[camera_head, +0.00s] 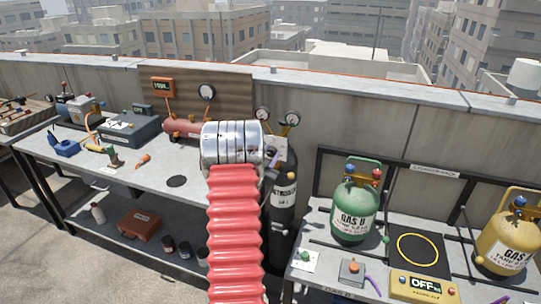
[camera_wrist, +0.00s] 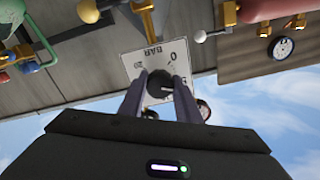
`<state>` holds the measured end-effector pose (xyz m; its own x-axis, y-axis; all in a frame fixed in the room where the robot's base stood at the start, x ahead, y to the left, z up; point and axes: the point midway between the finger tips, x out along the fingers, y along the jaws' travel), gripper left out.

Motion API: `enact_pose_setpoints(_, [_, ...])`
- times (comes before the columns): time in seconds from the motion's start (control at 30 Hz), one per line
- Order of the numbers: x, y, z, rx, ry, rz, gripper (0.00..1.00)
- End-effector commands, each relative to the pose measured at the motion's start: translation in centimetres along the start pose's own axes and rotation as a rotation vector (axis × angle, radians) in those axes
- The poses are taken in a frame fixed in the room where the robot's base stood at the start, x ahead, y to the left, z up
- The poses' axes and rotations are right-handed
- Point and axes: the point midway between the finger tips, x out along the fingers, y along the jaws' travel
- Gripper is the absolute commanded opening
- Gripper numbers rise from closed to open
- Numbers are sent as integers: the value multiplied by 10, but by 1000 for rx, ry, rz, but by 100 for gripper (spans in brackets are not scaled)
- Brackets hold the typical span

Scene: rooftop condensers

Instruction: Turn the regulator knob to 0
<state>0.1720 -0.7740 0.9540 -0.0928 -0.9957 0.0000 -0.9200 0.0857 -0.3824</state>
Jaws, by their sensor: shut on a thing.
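The regulator knob (camera_wrist: 159,78) is a dark round knob in the wrist view, in front of a white dial plate (camera_wrist: 146,60). The plate is seen upside down, with "BAR" and a "0" at its upper right; other marks are small. My gripper (camera_wrist: 159,88) has its two grey fingers on either side of the knob and is shut on it. I cannot clearly tell which mark the knob points to. In the head view, my arm hides the gripper and the knob. Two round gauges (camera_head: 292,119) show above a dark cylinder (camera_head: 284,195) there.
Left is a workbench (camera_head: 190,193) with a grey box (camera_head: 130,128) and a red cylinder (camera_head: 180,128). Right is a table with a green gas tank (camera_head: 355,212), a yellow tank (camera_head: 509,240) and a panel reading "OFF" (camera_head: 424,286). A concrete parapet (camera_head: 400,130) runs behind.

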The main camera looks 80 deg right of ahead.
Motion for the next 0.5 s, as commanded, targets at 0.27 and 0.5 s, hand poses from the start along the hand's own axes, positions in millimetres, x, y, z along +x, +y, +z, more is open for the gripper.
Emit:
enact_pose_setpoints(0.27, [0,0,0,-16,0,0,8])
enact_pose_setpoints(0.5, [0,0,0,-96,0,0,8])
